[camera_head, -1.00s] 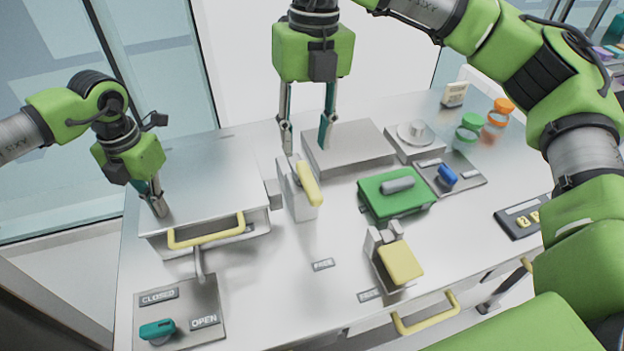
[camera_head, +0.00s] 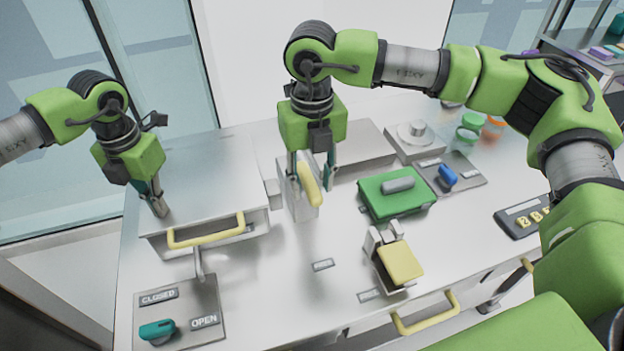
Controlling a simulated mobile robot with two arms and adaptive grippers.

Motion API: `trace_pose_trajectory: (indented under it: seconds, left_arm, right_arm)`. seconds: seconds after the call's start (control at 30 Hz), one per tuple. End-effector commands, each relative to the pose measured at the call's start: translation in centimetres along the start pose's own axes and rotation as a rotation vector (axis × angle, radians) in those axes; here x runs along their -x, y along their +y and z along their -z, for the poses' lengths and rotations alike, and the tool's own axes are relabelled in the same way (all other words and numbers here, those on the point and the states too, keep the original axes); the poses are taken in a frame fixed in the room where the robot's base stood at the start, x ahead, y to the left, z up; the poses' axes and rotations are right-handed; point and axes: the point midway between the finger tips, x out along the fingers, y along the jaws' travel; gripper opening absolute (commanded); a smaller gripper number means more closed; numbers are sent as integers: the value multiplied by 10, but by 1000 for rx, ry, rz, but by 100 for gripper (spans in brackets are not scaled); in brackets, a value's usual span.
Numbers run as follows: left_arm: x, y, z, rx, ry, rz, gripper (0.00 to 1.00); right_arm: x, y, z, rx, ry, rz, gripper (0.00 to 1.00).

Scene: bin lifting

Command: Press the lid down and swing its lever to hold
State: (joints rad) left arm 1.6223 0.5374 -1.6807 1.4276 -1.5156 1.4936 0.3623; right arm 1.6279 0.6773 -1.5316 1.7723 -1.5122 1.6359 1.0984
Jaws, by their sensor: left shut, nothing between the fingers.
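The grey metal lid (camera_head: 205,178) tops a box at the left of the bench, with a yellow handle (camera_head: 207,236) along its front. My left gripper (camera_head: 159,207) is shut, its tips at the lid's top near the front left corner, apparently touching it. A yellow lever (camera_head: 311,188) stands upright and slightly tilted on a metal bracket (camera_head: 298,206), just right of the box. My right gripper (camera_head: 311,187) is open and points down, one finger on each side of the lever in the picture. I cannot tell whether the fingers touch it.
A green box (camera_head: 385,208) and a yellow-padded bracket (camera_head: 400,262) stand to the right. A flat metal block (camera_head: 352,150) lies behind the lever. A panel with a teal knob (camera_head: 157,330) is at the front left.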

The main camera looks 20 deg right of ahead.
Motion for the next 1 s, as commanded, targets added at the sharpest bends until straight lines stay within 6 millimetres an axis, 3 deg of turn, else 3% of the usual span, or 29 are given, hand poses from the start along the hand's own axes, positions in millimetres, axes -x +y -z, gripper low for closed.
trace_pose_trajectory:
  seconds: [0.27,0.4,0.77,1.0]
  left_arm:
    - [-7,-1,4,-2,13,2,0]
    - [-7,-1,4,-2,13,2,0]
    - [-6,-1,4,-2,13,2,0]
    - [-6,-1,4,-2,13,2,0]
  right_arm:
    - [-2,0,0,0,0,-1,32]
    - [-2,0,0,0,0,-1,0]
    - [-2,-2,0,28,0,-1,0]
    - [-1,-12,-1,152,0,-2,0]
